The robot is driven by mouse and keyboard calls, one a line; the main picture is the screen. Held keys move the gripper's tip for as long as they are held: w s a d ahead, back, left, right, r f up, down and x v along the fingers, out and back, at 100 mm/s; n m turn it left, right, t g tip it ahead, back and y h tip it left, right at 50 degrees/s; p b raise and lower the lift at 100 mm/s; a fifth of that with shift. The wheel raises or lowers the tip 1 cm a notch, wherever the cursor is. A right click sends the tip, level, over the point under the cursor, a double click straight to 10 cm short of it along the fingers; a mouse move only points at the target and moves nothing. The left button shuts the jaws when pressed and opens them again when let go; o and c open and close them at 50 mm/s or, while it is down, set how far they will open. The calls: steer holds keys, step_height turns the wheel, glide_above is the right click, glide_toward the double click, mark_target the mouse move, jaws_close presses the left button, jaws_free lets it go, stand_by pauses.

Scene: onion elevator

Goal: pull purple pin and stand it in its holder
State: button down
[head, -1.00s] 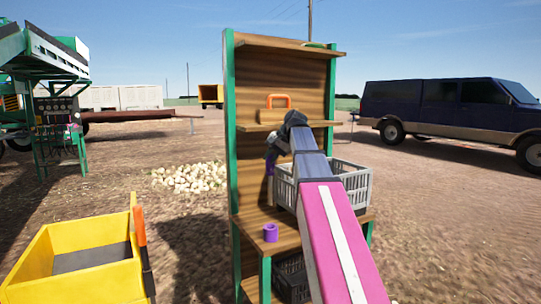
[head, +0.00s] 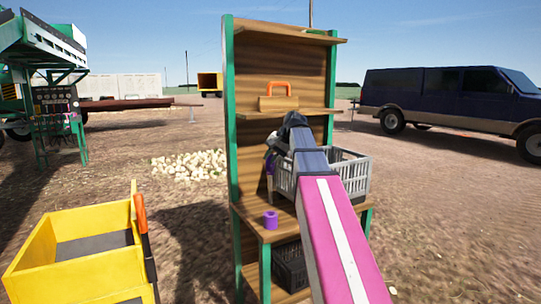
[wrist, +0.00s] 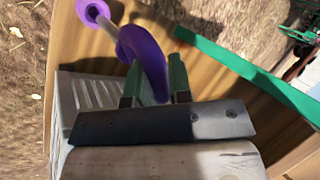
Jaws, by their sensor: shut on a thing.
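The purple pin has a curved purple handle (wrist: 141,45) and a pale grey shaft (wrist: 108,27). My gripper (wrist: 153,82) is shut on the handle, with its green fingers on both sides of it. The purple holder (head: 270,220), a short round cup, stands on the lower wooden shelf. In the wrist view the holder (wrist: 92,11) shows at the top, and the shaft points to its opening. I cannot tell whether the tip is inside. In the head view my gripper (head: 271,160) is above the holder, left of the grey crate; the pin is mostly hidden.
A grey crate (head: 355,177) stands beside my arm on the shelf unit. A dark crate (head: 290,266) is below. An orange-handled wooden box (head: 279,102) sits on the middle shelf. A green post (head: 232,130) edges the unit's left. A yellow cart (head: 95,270) stands lower left.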

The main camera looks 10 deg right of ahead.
mark_target(271, 180)
steer(key=shift+f, duration=5)
steer(key=c, duration=1)
jaws_free()
steer(key=shift+o, duration=0.2)
